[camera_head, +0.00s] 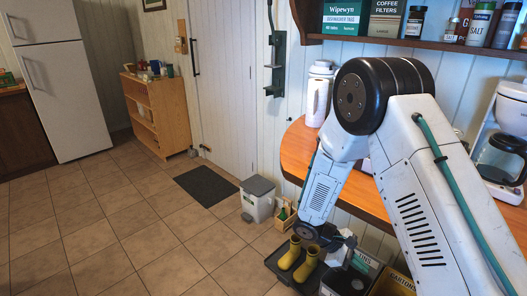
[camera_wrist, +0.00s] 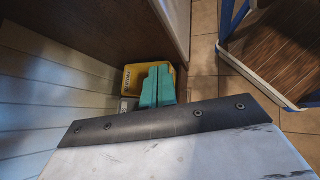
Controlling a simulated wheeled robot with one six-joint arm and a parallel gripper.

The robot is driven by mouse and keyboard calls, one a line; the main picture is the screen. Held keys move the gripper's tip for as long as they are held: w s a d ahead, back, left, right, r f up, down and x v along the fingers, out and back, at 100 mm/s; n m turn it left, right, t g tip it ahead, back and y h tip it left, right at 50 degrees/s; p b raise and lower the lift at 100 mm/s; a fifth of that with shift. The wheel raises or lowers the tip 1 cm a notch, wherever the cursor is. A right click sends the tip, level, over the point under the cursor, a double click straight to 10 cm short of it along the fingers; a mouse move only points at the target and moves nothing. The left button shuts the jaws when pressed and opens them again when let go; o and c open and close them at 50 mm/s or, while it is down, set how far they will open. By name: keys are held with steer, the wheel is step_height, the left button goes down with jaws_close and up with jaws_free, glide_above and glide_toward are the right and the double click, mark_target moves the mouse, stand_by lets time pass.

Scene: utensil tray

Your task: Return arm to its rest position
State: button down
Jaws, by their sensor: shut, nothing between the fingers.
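My gripper (camera_head: 360,262) is at the lower right of the head view, partly hard to make out among the bins behind it. My arm folds down from its black joint, in front of the wooden counter (camera_head: 299,150). In the wrist view, the teal fingers of my gripper (camera_wrist: 158,86) are together with nothing between them. A yellow bin (camera_wrist: 133,73) shows behind the fingers, partly hidden by them. No utensils or utensil tray can be made out.
Yellow boots (camera_head: 290,254) stand on a dark tray beside labelled bins near my gripper. A grey-lidded bin (camera_head: 258,199) stands left of them. A shelf of jars (camera_head: 414,22) and a coffee maker (camera_head: 505,150) are at right. Open tiled floor (camera_head: 130,230) lies left.

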steer(key=s+r+m+t+y, duration=0.1)
steer(key=s+r+m+y, duration=0.2)
steer(key=s+r, duration=0.5)
steer(key=s+a+r+m+t+y, duration=0.1)
steer(key=s+r, duration=0.6)
steer(key=r, duration=0.7)
steer(key=s+r+m+t+y, duration=0.3)
steer(key=s+r+m+y, duration=0.2)
steer(key=s+r, duration=0.3)
step_height(320, 180, up, 4)
steer(key=shift+s+a+m+y, duration=0.35)
steer(key=shift+a+m+y, duration=0.05)
steer(key=shift+m, duration=0.4)
